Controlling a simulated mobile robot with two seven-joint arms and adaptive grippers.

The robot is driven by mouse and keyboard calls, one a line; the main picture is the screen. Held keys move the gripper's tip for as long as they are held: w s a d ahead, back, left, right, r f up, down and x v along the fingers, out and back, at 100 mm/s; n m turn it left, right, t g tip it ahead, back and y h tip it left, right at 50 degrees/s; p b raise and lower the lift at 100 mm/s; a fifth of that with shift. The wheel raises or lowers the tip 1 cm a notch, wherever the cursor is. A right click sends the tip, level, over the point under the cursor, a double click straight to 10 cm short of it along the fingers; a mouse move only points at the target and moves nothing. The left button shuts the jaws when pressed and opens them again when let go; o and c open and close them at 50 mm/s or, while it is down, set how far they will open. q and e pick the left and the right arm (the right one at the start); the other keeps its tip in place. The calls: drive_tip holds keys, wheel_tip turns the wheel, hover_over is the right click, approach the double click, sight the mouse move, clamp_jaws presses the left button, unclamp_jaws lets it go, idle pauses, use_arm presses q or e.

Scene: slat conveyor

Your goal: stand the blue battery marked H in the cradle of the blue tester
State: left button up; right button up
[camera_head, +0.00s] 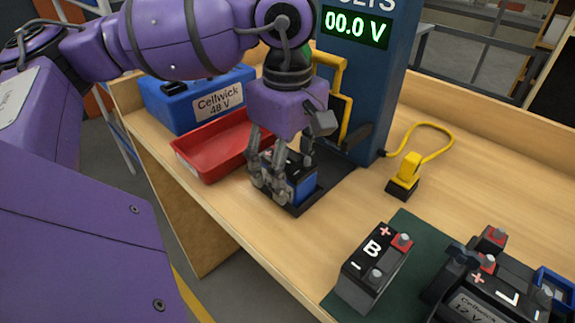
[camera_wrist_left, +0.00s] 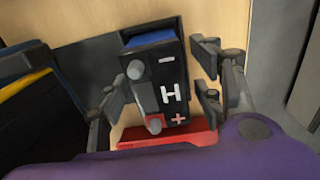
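The blue battery marked H (camera_wrist_left: 172,85) stands on the dark cradle plate (camera_head: 343,172) at the foot of the blue tester (camera_head: 371,78). In the left wrist view its H, plus and minus marks and its terminals face the camera. My left gripper (camera_head: 282,172) is over it, with fingers on both sides. In the left wrist view, a gap shows between the battery and the right-hand fingers, so the gripper (camera_wrist_left: 164,90) looks open. In the head view the fingers hide part of the battery. I cannot tell whether it is fully seated. My right gripper is out of view.
A red tray (camera_head: 205,150) and a blue Cellwick 48 V pack (camera_head: 190,103) stand left of the cradle. A yellow connector (camera_head: 406,172) on a cable lies to the right. Battery B (camera_head: 371,262) and others stand on a green mat (camera_head: 404,226) in front.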

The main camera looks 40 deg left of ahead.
use_arm(q)
wheel_tip(320, 180, up, 12)
idle(0.6)
idle(0.5)
